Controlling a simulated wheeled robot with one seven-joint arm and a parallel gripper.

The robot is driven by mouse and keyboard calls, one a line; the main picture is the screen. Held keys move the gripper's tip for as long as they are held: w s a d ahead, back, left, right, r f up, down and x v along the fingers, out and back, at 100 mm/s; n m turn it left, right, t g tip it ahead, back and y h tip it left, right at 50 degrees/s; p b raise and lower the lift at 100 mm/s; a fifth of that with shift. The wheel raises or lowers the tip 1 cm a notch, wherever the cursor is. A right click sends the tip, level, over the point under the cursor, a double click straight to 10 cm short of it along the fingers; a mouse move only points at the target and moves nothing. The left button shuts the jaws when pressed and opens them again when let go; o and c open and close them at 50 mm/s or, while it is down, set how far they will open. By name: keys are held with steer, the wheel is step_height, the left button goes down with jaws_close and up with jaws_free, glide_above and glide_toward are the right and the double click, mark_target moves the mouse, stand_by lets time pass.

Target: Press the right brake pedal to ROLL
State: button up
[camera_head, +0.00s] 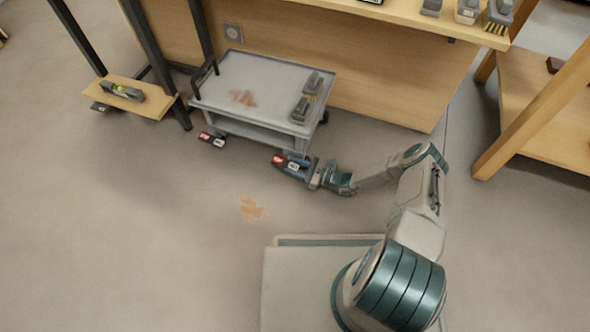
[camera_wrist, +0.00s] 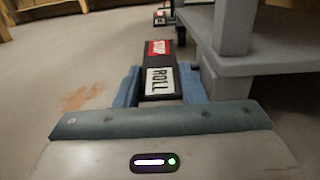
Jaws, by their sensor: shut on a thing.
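The right brake pedal (camera_head: 279,159) is at the near right corner of the grey cart (camera_head: 262,88), low by the floor. It is dark, with a red STOP label on its far end and a white ROLL label on its near end. In the wrist view the pedal (camera_wrist: 160,60) runs straight away from me. My gripper (camera_head: 292,167) has a blue finger on each side of the ROLL end and is shut on it; in the wrist view my gripper (camera_wrist: 160,84) hides the nearest edge. I cannot tell which end is tilted lower.
The left brake pedal (camera_head: 212,139) shows at the cart's near left; it also shows far off in the wrist view (camera_wrist: 163,16). Grey brushes (camera_head: 307,97) lie on the cart. A wooden bench (camera_head: 420,14) stands behind. The floor in front is clear apart from an orange stain (camera_head: 251,207).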

steer(key=shift+f, duration=0.1)
stand_by(0.3)
steer(key=o, duration=0.7)
steer(key=shift+s+d, duration=0.15)
steer(key=shift+d, duration=0.4)
steer(key=p+v, duration=0.3)
steer(key=v, duration=0.9)
steer(key=shift+s+d+f, duration=0.15)
steer(key=shift+d, duration=0.2)
